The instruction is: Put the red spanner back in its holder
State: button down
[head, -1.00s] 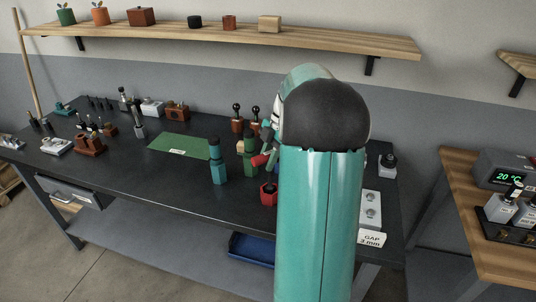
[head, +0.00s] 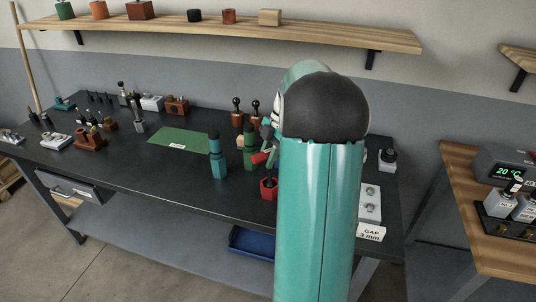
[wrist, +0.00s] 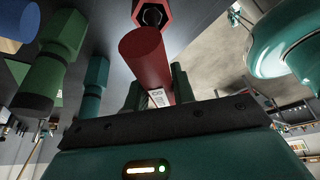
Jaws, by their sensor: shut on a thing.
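The red spanner (wrist: 143,48) is held between the fingers of my gripper (wrist: 157,92), its thick round handle pointing away from the palm in the wrist view. In the head view the spanner (head: 260,158) shows as a small red piece; the rest is hidden behind my arm. The red holder (head: 268,190) stands on the bench just below it. In the wrist view the holder (wrist: 138,9) shows a dark six-sided opening just beyond the spanner. The spanner appears outside the holder; their exact gap is unclear.
A green spanner in its holder (head: 250,158) and a teal one (head: 216,160) stand close left of the red holder. A green mat (head: 182,140) lies farther left. A grey block (head: 369,205) is right of my arm. A blue bin (head: 252,243) sits below the bench.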

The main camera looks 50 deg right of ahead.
jog(key=shift+f, duration=1.05)
jog(key=c, duration=1.1)
grip_release()
jog(key=v, duration=1.4)
jog(key=shift+a, duration=0.1)
